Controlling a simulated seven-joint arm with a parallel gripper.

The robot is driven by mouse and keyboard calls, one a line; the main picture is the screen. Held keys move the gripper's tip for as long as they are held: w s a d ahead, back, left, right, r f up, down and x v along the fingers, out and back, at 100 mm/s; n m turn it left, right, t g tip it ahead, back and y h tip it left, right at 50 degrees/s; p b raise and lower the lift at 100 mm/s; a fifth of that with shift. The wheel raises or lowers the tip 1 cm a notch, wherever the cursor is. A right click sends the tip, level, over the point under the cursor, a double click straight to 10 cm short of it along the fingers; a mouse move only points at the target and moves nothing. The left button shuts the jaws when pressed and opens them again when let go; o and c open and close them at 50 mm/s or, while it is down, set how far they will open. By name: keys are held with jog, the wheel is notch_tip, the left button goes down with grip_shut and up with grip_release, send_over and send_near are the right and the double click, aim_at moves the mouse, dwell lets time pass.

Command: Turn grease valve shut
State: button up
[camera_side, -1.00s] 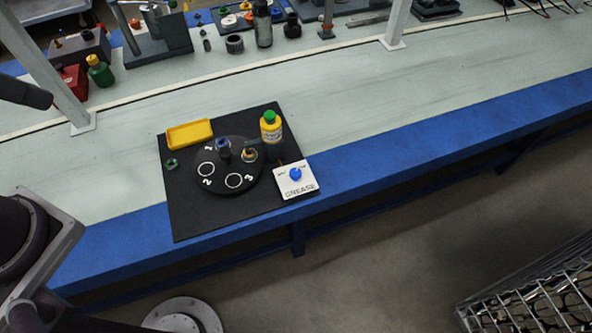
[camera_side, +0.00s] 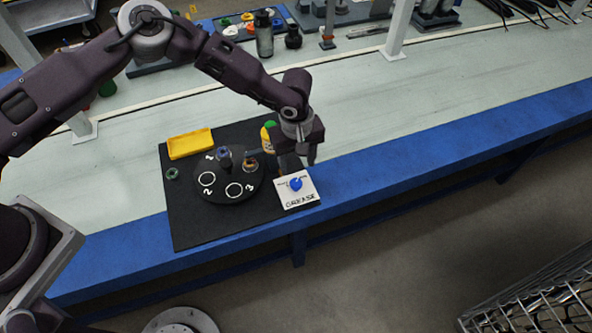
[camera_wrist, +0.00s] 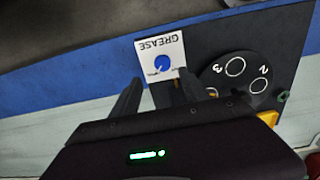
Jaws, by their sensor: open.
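The grease valve is a blue knob (camera_side: 295,184) on a white plate marked GREASE (camera_side: 300,198), at the right front corner of the black mat. In the wrist view the blue knob (camera_wrist: 162,63) and its white plate (camera_wrist: 173,46) lie just beyond my fingertips. My gripper (camera_side: 297,162) is open and empty, above and just behind the knob in the side view. In the wrist view the two fingers of my gripper (camera_wrist: 168,88) are spread apart, with the knob ahead of the gap. I see no contact with the knob.
A black disc (camera_side: 213,190) with numbered rings stands left of the valve, bearing small parts. A yellow tray (camera_side: 190,144) and a green ring (camera_side: 172,174) lie on the black mat (camera_side: 200,232). The blue table edge runs close in front of the valve.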

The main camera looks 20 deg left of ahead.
aim_at(296, 182)
jog(key=f, duration=0.7)
jog(key=shift+s+f, duration=0.25)
grip_shut()
